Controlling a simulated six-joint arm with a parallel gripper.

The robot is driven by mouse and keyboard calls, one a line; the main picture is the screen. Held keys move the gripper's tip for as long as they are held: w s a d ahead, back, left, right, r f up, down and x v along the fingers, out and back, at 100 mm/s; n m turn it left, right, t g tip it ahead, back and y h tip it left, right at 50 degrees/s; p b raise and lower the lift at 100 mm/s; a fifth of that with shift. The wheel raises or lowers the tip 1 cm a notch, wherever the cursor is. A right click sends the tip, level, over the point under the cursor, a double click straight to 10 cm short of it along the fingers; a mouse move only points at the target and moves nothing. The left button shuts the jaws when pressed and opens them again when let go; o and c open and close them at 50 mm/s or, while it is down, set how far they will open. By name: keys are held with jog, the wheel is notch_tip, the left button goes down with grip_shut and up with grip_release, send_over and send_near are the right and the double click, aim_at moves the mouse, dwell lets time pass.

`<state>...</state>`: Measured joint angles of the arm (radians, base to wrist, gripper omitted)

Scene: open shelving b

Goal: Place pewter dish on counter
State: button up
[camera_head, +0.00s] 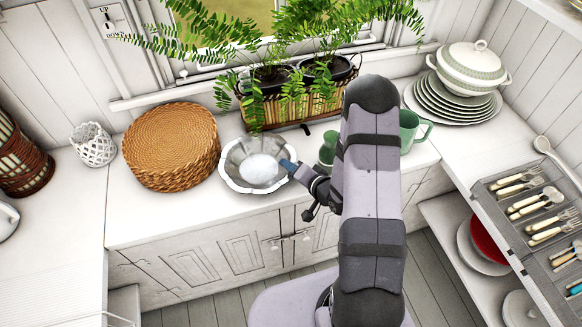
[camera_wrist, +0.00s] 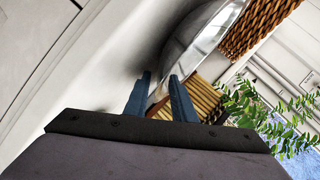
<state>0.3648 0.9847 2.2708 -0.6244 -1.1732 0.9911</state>
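The pewter dish (camera_head: 238,178) is a shiny, round, fluted bowl on the white counter (camera_head: 160,215), between the round wicker mats and the planter. Its curved metal side also shows in the wrist view (camera_wrist: 195,35). My gripper (camera_head: 288,165) is at the dish's right rim in the head view. In the wrist view, its two blue fingers (camera_wrist: 160,78) stand apart with a visible gap. The dish's edge runs by the fingertips, partly between them. Contact with the rim is not clear. The arm hides part of the counter to the right.
Woven round mats (camera_head: 170,145) lie left of the dish, beside a white lattice cup (camera_head: 93,145). A fern planter (camera_head: 300,105) stands behind. A green mug (camera_head: 410,130) and stacked plates (camera_head: 450,103) are to the right. The counter's front left is clear.

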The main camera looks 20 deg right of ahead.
jog(key=shift+r, duration=0.2)
jog(key=shift+s, duration=0.2)
jog(key=p+v, duration=0.2)
jog(key=v, duration=0.9)
jog(key=shift+s+r+p, duration=0.2)
jog(key=shift+s+p, duration=0.05)
jog(key=shift+p, duration=0.15)
jog(key=shift+d, duration=0.1)
